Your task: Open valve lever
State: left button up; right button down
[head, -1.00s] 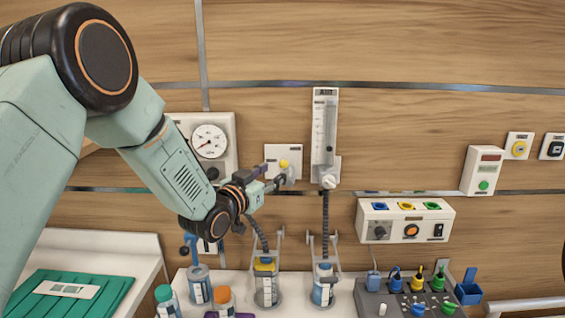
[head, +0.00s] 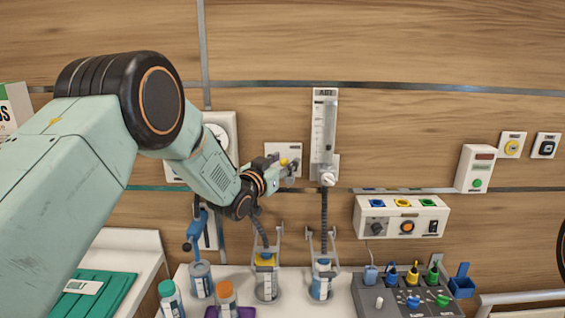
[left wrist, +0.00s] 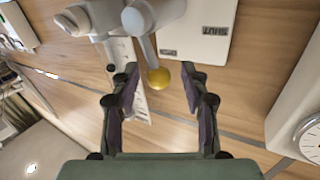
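The valve lever is a grey arm with a yellow ball knob (left wrist: 159,78), in front of a white wall plate (left wrist: 195,28) marked SHUT. In the head view the yellow knob (head: 284,161) shows just above my left gripper (head: 286,173), and the plate (head: 291,149) is partly hidden behind it. In the left wrist view my left gripper (left wrist: 160,70) is open, with one finger either side of the knob and a visible gap on both sides. Whether the knob is at fingertip depth is hard to tell. My right gripper is not in view.
A flowmeter (head: 323,130) is right of the plate, and a round gauge (left wrist: 311,140) is close on the other side. Below stand bottles in holders (head: 266,280) with dark hoses, a blue-handled item (head: 196,228) and a control box (head: 402,217).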

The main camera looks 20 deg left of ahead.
pick_arm(q)
jog(key=shift+w+d+f, duration=0.1)
jog(key=shift+w+f, duration=0.2)
jog(key=shift+w, duration=0.15)
jog(key=c, duration=0.5)
jog(key=shift+d, duration=0.1)
jog(key=shift+c, duration=1.2)
jog(key=shift+s+r, duration=0.1)
grip_shut()
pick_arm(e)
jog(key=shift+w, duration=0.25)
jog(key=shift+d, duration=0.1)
pick_arm(q)
jog(key=shift+d+r+m+g, duration=0.2)
jog(key=shift+d+m+g, duration=0.2)
jog(key=shift+m, duration=0.3)
jog(key=shift+w+d+m+g+y, duration=0.2)
jog(key=shift+d+m+g+y, duration=0.1)
jog(key=shift+m, duration=0.3)
